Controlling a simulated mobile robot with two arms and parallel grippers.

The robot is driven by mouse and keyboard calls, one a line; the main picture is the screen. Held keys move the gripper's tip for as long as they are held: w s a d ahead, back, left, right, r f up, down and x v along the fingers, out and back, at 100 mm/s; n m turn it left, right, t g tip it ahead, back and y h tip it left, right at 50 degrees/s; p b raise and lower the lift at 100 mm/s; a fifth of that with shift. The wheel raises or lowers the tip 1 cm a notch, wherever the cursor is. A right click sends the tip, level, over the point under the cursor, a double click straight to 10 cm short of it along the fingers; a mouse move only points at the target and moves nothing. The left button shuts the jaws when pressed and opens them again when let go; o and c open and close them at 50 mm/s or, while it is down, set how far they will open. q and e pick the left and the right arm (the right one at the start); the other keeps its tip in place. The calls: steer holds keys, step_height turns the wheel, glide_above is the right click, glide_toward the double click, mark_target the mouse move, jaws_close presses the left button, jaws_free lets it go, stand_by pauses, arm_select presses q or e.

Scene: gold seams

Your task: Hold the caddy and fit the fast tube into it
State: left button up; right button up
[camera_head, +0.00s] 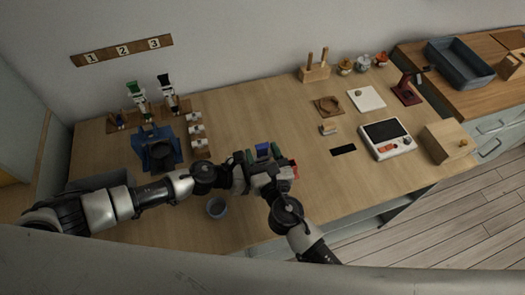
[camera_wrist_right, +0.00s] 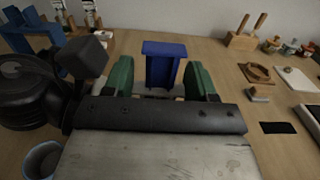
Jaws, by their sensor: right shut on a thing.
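My right gripper (camera_head: 264,156) has green finger pads, seen on either side of a small upright blue piece (camera_wrist_right: 163,65) in the wrist view. It is shut on this piece, which has a wider flat top; I cannot tell whether it is the caddy or the tube. My left gripper (camera_head: 240,172) is dark and comes in from the left, close beside the right one; its jaws are unclear. Two upright pieces with white bodies, one with a green top (camera_head: 135,88) and one with a black top (camera_head: 165,82), stand at the back left. No fast tube can be singled out.
A blue stand (camera_head: 158,148) and several small white pieces (camera_head: 197,130) are at the left. A blue-grey cup (camera_head: 217,208) stands near the front edge. A scale-like device (camera_head: 387,138), a black pad (camera_head: 343,150) and a wooden box (camera_head: 446,140) are at the right.

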steer(key=shift+f, duration=0.7)
stand_by(1.2)
steer(key=o, duration=1.2)
steer(key=shift+f, duration=0.25)
steer(key=shift+c, duration=0.3)
steer(key=shift+c, duration=1.1)
steer(key=shift+v, duration=2.5)
